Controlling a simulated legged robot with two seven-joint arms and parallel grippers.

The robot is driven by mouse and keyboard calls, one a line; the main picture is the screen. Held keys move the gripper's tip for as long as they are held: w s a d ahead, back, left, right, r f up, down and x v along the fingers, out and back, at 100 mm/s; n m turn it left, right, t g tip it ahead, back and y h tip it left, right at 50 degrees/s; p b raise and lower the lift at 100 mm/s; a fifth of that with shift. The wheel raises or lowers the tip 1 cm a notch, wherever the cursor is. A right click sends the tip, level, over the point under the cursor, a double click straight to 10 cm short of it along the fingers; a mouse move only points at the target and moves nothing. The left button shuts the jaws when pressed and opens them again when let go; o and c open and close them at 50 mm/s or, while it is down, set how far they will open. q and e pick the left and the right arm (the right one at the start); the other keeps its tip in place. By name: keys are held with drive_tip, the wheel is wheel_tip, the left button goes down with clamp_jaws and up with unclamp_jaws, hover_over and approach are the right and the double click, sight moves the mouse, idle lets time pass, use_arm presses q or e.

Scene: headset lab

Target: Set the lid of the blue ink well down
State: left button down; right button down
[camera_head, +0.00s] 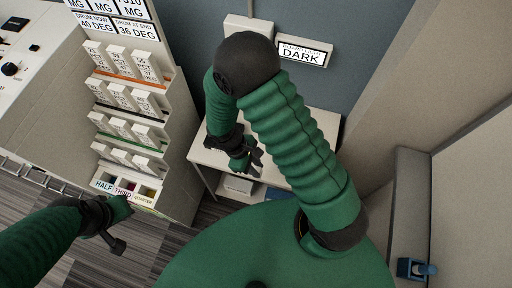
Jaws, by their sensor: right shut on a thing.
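My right gripper (257,161) is over the small white table (216,158), its arm bent down from above. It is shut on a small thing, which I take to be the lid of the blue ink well. The lid is too small and hidden by the gripper to make out. I cannot pick out the blue ink well with certainty. A blue patch (278,193) shows below the table's front edge, partly hidden by my body. My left gripper (120,243) is at lower left, in front of the labelled bins; I cannot tell whether it is open.
A white stepped rack (150,120) with several tags stands at left. Bins labelled HALF, THIRD and QUARTER (122,190) are at its foot. A sign reading DARK (302,53) is on the wall behind the table. A blue fixture (411,268) is at lower right.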

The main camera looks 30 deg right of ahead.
drive_tip(key=w+d, duration=0.1)
drive_tip(key=w, duration=0.1)
drive_tip(key=w+d, duration=0.2)
drive_tip(key=w, duration=0.1)
drive_tip(key=w+d+f+p, duration=0.1)
drive_tip(key=w+d, duration=0.1)
drive_tip(key=shift+w+d, duration=0.15)
drive_tip(key=shift+w, duration=0.05)
wheel_tip(320, 180, down, 3)
drive_tip(key=shift+f+p, duration=0.1)
drive_tip(key=shift+p, duration=0.2)
drive_tip(key=shift+w+f, duration=0.1)
drive_tip(key=c, duration=1.2)
unclamp_jaws()
drive_tip(key=shift+c, duration=0.2)
